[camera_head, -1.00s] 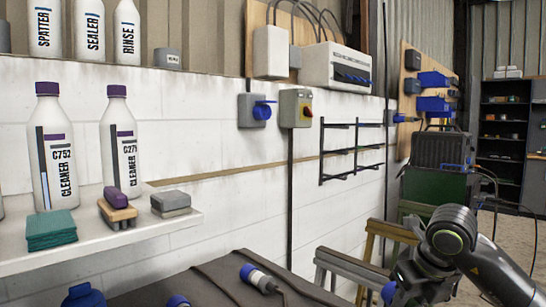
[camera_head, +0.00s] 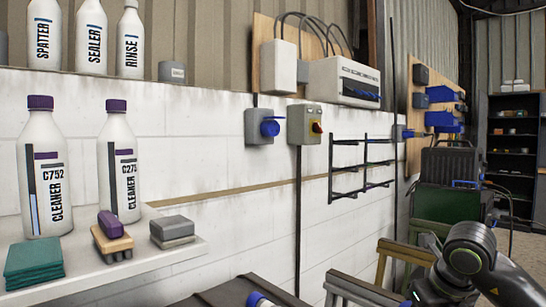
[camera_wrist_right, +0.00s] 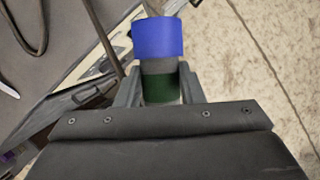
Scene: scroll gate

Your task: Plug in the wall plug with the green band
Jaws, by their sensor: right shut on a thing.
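In the right wrist view, my right gripper (camera_wrist_right: 160,90) is shut on a plug (camera_wrist_right: 158,38) with a blue end, a grey middle and a dark green band (camera_wrist_right: 160,88) between the fingers. In the head view my right arm (camera_head: 468,262) is at the lower right; the held plug is not clear there. A grey wall box with a round blue socket (camera_head: 269,127) is on the white wall, well away from that arm. Another blue-ended plug (camera_head: 255,299) shows at the bottom edge, mostly cut off. My left gripper is not in view.
A shelf (camera_head: 185,255) with bottles and sponges juts out at left. Trestles (camera_head: 362,290) and a green-cased machine (camera_head: 448,204) stand at right.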

